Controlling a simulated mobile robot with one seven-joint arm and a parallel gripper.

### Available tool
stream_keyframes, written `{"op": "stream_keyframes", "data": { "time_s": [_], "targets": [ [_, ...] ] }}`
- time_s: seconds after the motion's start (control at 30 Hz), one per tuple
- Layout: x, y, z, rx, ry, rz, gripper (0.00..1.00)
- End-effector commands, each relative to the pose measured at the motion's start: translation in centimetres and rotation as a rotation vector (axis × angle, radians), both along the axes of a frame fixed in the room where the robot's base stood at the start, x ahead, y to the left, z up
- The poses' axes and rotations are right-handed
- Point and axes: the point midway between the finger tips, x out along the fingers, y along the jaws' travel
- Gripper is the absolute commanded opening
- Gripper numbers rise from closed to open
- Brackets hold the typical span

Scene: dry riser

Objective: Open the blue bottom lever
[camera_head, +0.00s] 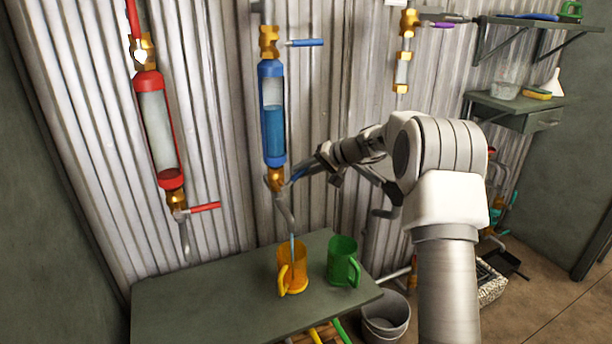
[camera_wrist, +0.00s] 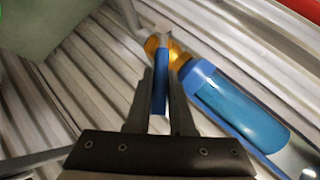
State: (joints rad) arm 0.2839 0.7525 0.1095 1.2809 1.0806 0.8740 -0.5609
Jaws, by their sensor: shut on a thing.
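The blue bottom lever (camera_head: 298,175) sticks out to the right of the brass valve (camera_head: 276,180) under the blue cylinder (camera_head: 272,112). My gripper (camera_head: 306,170) is at this lever. In the wrist view, the lever (camera_wrist: 160,85) lies between the two fingers of my gripper (camera_wrist: 160,90), which is shut on it. The cylinder holds blue liquid in its lower part. A thin bluish stream (camera_head: 292,248) shows between the spout and the orange mug (camera_head: 290,272) below. The blue top lever (camera_head: 307,42) points right, roughly level.
A green mug (camera_head: 342,262) stands right of the orange mug on the grey-green table (camera_head: 220,305). A red cylinder (camera_head: 157,130) with a red lever (camera_head: 206,207) hangs at left. A bucket (camera_head: 385,316) stands on the floor. Shelves (camera_head: 540,20) are at upper right.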

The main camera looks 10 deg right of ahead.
Motion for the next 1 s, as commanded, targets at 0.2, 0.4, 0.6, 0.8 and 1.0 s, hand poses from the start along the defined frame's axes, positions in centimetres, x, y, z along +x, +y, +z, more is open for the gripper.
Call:
{"op": "stream_keyframes", "data": {
  "time_s": [0.2, 0.4, 0.6, 0.8, 1.0],
  "targets": [
    [0.3, 1.1, 1.2, -0.181, -0.052, 0.004, 0.0],
    [0.0, 2.2, 2.1, -0.365, -0.1, 0.004, 0.0],
    [-0.3, 3.4, 2.7, -0.536, -0.145, 0.006, 0.0],
    [-0.5, 4.2, 2.9, -0.664, -0.179, 0.004, 0.0],
    [-0.6, 4.7, 2.8, -0.745, -0.2, 0.004, 0.0]
  ]
}}
